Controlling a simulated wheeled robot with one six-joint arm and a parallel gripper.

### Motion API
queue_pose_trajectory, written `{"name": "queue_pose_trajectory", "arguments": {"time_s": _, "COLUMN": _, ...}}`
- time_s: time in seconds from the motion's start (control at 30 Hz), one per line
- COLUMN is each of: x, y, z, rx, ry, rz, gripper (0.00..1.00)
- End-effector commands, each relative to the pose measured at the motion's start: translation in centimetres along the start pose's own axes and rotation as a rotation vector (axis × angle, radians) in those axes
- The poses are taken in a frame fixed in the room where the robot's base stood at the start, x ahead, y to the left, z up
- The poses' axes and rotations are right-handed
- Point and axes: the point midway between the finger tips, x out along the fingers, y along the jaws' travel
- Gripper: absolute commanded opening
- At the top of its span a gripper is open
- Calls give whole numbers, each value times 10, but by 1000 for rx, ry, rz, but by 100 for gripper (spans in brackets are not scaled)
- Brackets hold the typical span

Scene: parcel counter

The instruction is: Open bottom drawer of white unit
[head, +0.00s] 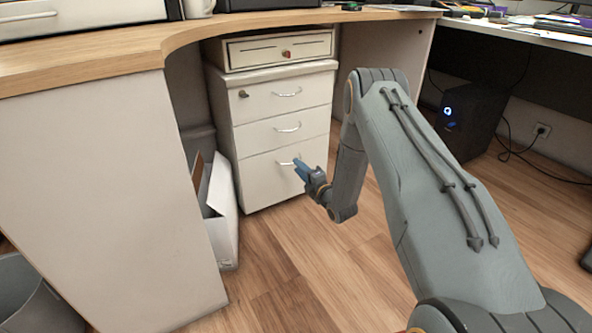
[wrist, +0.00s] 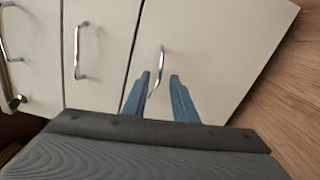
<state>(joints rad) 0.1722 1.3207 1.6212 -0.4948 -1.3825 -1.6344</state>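The white drawer unit (head: 240,130) stands under the counter, with three drawers stacked below a separate box-like top piece. The bottom drawer (head: 262,183) is shut, and its front also shows in the wrist view (wrist: 215,60). Its curved metal handle (wrist: 156,73) shows upright in the wrist view, between the lines of my gripper's two blue fingers. My gripper (head: 298,168) is in front of the bottom drawer, close to its handle. In the wrist view the fingers (wrist: 160,92) are apart, with the handle's lower end in the gap. I cannot tell whether they touch it.
The middle drawer (head: 268,132) and top drawer (head: 262,98) are shut. A white box (head: 222,220) with papers stands on the floor left of the unit. A waste bin (head: 35,300) is at the lower left. Wooden floor (head: 290,240) is clear before the unit.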

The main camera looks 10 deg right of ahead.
Motion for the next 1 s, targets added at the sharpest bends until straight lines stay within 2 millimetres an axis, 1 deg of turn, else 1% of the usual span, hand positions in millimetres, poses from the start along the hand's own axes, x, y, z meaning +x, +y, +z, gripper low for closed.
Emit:
{"name": "queue_pose_trajectory", "arguments": {"time_s": 0.03, "x": 8, "y": -2, "z": 0, "rx": -1, "ry": 0, "rz": 1, "gripper": 25}}
{"name": "queue_pose_trajectory", "arguments": {"time_s": 0.2, "x": 22, "y": -1, "z": 0, "rx": 0, "ry": -1, "rz": 0, "gripper": 25}}
{"name": "queue_pose_trajectory", "arguments": {"time_s": 0.33, "x": 26, "y": 0, "z": 0, "rx": 0, "ry": 0, "rz": -1, "gripper": 25}}
{"name": "queue_pose_trajectory", "arguments": {"time_s": 0.53, "x": 26, "y": 0, "z": 0, "rx": 1, "ry": -1, "rz": -1, "gripper": 25}}
{"name": "queue_pose_trajectory", "arguments": {"time_s": 0.57, "x": 25, "y": 0, "z": 0, "rx": 1, "ry": -1, "rz": -1, "gripper": 22}}
{"name": "queue_pose_trajectory", "arguments": {"time_s": 0.6, "x": 25, "y": 0, "z": 0, "rx": 1, "ry": -1, "rz": -1, "gripper": 15}}
{"name": "queue_pose_trajectory", "arguments": {"time_s": 0.7, "x": 25, "y": 0, "z": 0, "rx": 1, "ry": -1, "rz": -1, "gripper": 0}}
{"name": "queue_pose_trajectory", "arguments": {"time_s": 1.0, "x": 25, "y": -1, "z": 0, "rx": 1, "ry": -1, "rz": -3, "gripper": 0}}
